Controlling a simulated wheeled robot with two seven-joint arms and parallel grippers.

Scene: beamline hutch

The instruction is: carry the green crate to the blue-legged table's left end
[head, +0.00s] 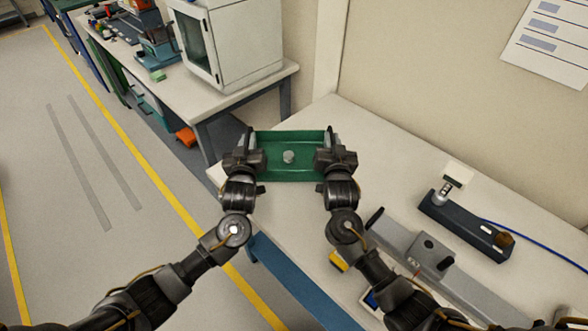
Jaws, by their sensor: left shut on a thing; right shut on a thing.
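The green crate (290,174) is in the middle of the head view, at the left end of the blue-legged table (285,222). My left gripper (246,145) is shut on the crate's left side. My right gripper (331,144) is shut on its right side. The crate looks level. I cannot tell whether its bottom touches the table top or is slightly above it. The blue frame (300,285) of the table shows below its front edge.
A dark rail device (465,228) with a blue cable and a grey rail (435,268) occupy the table's right part. A yellow block (339,261) lies near the front edge. Behind, another bench (240,97) holds a white cabinet (235,45). Floor at left is clear, with yellow lines.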

